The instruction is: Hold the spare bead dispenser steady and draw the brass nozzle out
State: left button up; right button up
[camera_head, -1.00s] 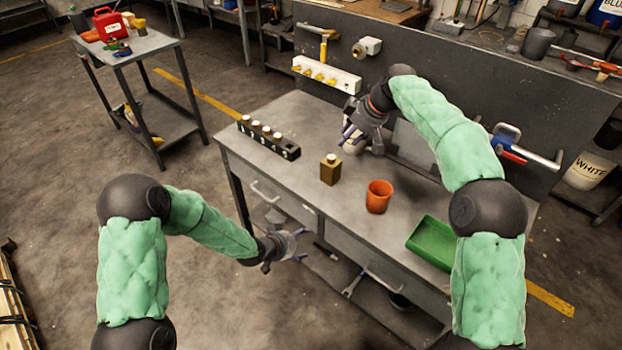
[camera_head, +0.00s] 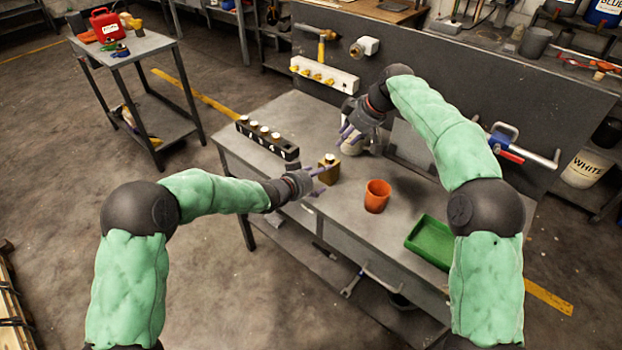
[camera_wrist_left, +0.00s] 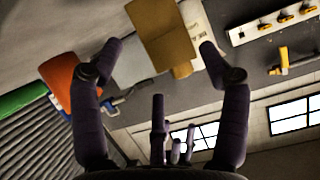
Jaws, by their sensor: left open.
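A brass-coloured block (camera_head: 328,174) with a small pale top stands upright on the grey workbench. It also shows in the left wrist view (camera_wrist_left: 158,30), with a narrower brass piece (camera_wrist_left: 181,70) at one end. I cannot tell surely which part is the nozzle. My left gripper (camera_head: 321,172) is open at the block's left side; in its wrist view the fingertips (camera_wrist_left: 158,58) are spread to either side of the block. My right gripper (camera_head: 347,132) is at a whitish, bottle-like object (camera_head: 353,148) behind the block; whether it grips it is hidden.
A black rack (camera_head: 267,141) with several pale-topped pegs lies at the bench's left. An orange cup (camera_head: 377,196) and a green tray (camera_head: 432,242) stand to the right. A white panel with yellow fittings (camera_head: 324,75) is on the back board. The bench between cup and front edge is clear.

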aim_at(327, 172)
pick_arm(q)
jog(key=shift+x, duration=3.15)
jog(key=c, duration=1.4)
jog(key=shift+o, duration=0.2)
pick_arm(e)
jog(key=shift+o, duration=0.3)
